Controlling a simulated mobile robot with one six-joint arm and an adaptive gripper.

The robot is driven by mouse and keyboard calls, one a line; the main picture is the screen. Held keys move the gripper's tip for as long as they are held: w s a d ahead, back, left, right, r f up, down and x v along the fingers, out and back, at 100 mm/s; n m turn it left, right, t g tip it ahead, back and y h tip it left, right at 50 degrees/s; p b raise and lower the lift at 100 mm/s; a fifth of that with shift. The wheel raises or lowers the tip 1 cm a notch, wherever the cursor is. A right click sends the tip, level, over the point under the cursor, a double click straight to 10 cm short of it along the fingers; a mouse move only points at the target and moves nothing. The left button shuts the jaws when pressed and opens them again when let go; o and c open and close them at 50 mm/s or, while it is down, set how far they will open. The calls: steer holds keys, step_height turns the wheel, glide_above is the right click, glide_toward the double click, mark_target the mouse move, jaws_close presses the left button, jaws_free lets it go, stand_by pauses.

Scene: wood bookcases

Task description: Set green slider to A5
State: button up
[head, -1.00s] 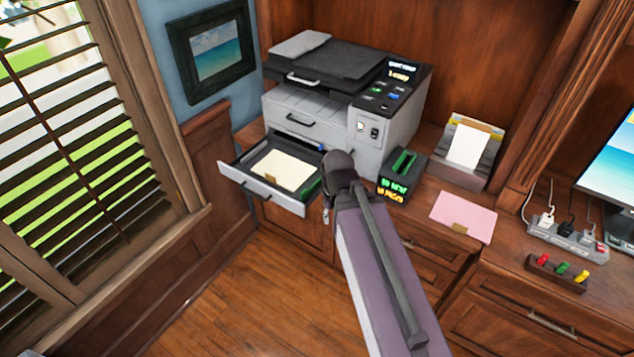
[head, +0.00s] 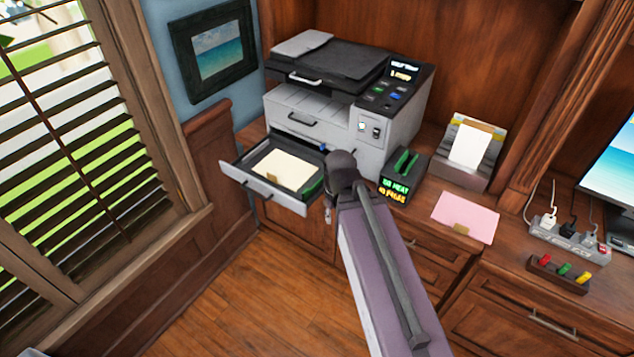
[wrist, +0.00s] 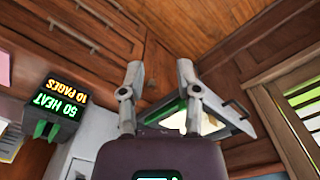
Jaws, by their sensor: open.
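The printer's paper tray (head: 236,174) is pulled out, with cream paper (head: 286,169) lying in it. The green slider (head: 314,187) is at the tray's right side, partly hidden by my arm in the head view. In the wrist view a green strip (wrist: 166,112) shows beyond my gripper, beside the tray (wrist: 238,112). My gripper (wrist: 159,68) is open, its two fingers apart with nothing between their tips. In the head view my arm hides the fingers. I cannot read any size marks, and contact with the slider cannot be told.
The printer (head: 325,115) stands above the tray. A small black device (head: 405,170) with a lit display sits right of my arm. A pink sheet (head: 464,216), a paper holder (head: 468,150) and a power strip (head: 570,240) are farther right. The floor in front is clear.

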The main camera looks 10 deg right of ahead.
steer(key=shift+o, duration=0.4)
step_height(320, 180, up, 2)
steer(key=m+p, duration=0.2)
steer(key=m, duration=0.7)
glide_above(305, 190)
steer(key=shift+r, duration=0.15)
steer(key=shift+s, duration=0.1)
step_height(305, 190, down, 14)
steer(key=b, duration=1.3)
steer(key=shift+r, duration=0.1)
